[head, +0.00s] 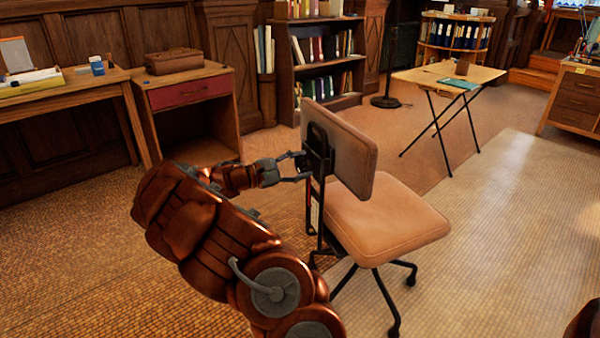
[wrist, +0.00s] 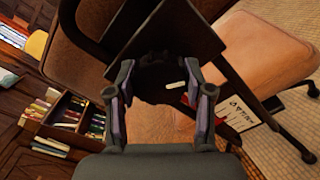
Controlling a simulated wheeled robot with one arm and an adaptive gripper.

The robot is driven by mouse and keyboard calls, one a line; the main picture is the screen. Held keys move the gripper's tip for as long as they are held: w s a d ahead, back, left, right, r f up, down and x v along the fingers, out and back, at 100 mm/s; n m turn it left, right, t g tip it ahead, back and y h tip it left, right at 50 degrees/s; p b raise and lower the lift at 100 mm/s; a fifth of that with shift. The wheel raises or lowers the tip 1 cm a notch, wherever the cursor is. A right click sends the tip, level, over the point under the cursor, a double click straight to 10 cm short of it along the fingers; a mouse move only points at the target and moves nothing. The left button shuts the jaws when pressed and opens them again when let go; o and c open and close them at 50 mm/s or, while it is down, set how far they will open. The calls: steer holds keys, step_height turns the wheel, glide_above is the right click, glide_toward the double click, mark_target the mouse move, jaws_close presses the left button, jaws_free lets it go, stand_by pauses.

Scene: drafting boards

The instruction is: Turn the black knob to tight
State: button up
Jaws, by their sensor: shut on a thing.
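The black knob (wrist: 160,80) is on the back of the swivel chair, where the black backrest bracket meets the upright bar. A short pale mark shows on its face. My gripper (wrist: 160,110) has its two fingers on either side of the knob and is shut on it. The chair has a tan backrest (head: 345,150) and a tan seat (head: 385,222). A white label with printing (wrist: 238,113) hangs beside the bar.
A desk with a red drawer (head: 190,93) stands at the left wall, and a bookcase (head: 325,65) stands behind the chair. A folding table (head: 425,78) is at the back right. Chair legs (head: 392,300) spread low on the floor. Open floor (head: 500,250) lies to the right.

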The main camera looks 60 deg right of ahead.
steer(key=m+b, duration=0.3)
steer(key=shift+f+m, duration=0.15)
steer(key=shift+m, duration=0.25)
steer(key=m+b, duration=0.7)
steer(key=m, duration=0.1)
steer(key=shift+r, duration=0.3)
steer(key=o, duration=1.2)
steer(key=shift+c, duration=0.2)
steer(key=shift+w+a, duration=0.1)
steer(key=v, duration=1.1)
steer(key=shift+w+a, duration=0.2)
steer(key=shift+a, duration=0.15)
